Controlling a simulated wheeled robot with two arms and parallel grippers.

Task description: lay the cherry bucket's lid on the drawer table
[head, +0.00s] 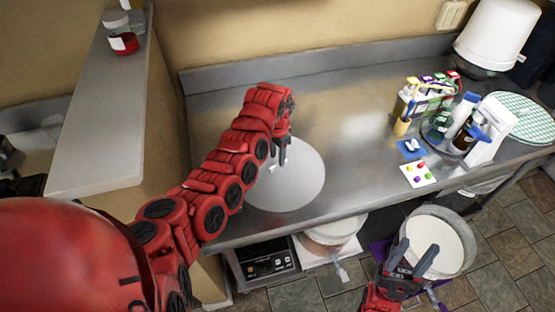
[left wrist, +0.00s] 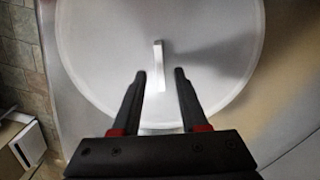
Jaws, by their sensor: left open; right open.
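A round white lid (head: 305,185) lies flat on the steel table (head: 225,115), close to its front edge. In the left wrist view the lid (left wrist: 95,60) has a pale bar handle (left wrist: 159,64) at its middle. My left gripper (head: 280,160) is over the lid, open and empty; its fingertips (left wrist: 160,74) are either side of the handle's near end, not clamped on it. A wide round bucket (head: 468,262) with a whitish top stands low at the front right. My right gripper (head: 416,248) is open over its near left part; contact cannot be told.
A second, pale pinkish bucket (head: 332,232) is under the table beside a black-fronted device (head: 268,262). A bottle rack (head: 432,95), a card with coloured dots (head: 419,174) and a white stand (head: 490,130) occupy the table's right. The table's back middle is clear.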

